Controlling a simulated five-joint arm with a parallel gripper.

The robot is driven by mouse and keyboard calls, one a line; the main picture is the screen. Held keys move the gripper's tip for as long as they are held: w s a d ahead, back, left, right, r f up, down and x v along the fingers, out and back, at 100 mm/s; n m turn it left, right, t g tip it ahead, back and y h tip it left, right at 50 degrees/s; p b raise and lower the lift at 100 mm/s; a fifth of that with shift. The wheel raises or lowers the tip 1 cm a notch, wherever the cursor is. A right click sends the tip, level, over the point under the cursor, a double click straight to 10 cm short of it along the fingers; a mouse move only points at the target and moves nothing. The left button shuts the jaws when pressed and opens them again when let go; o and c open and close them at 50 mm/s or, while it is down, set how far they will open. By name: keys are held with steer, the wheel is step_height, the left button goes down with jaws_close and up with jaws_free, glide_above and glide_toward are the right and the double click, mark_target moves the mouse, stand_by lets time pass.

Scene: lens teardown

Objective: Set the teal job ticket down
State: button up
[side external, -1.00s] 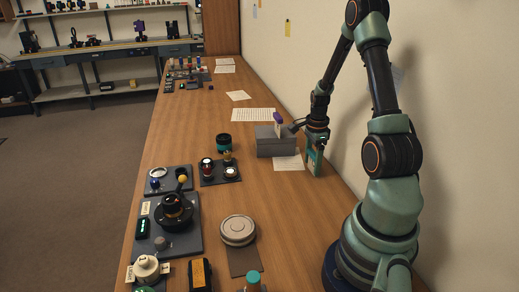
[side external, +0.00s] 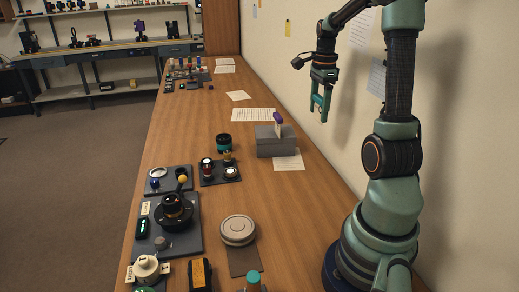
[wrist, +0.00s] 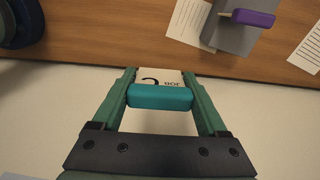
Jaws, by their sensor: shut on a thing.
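My gripper (side external: 319,114) is raised in the air by the wall, above and to the right of the grey block. In the wrist view, its fingers (wrist: 160,76) are shut on the teal job ticket (wrist: 160,97), a white card with dark print and a teal top bar. The ticket hangs clear of the bench. The grey block (side external: 277,148) stands on the bench with a purple-topped ticket (side external: 278,119) upright in it. Both also show in the wrist view, the block (wrist: 222,37) and the purple ticket (wrist: 253,18).
White sheets (side external: 289,163) lie by the block and farther back (side external: 254,114). A dark round part with a teal band (side external: 224,143), a small tray with parts (side external: 221,180) and a round grey stand (side external: 238,230) are to the left and front.

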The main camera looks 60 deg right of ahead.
steer(key=shift+w+a+r, duration=0.1)
steer(key=shift+r, duration=0.35)
steer(key=w+a, duration=0.6)
steer(key=a, duration=0.2)
steer(key=w+a, duration=0.5)
steer(key=a, duration=0.4)
step_height(320, 180, down, 14)
steer(key=shift+f, duration=0.25)
steer(key=shift+d+f, duration=0.1)
steer(key=shift+f, duration=2.25)
steer(key=shift+f, duration=0.1)
steer(key=o, duration=1.2)
steer(key=shift+o, duration=0.2)
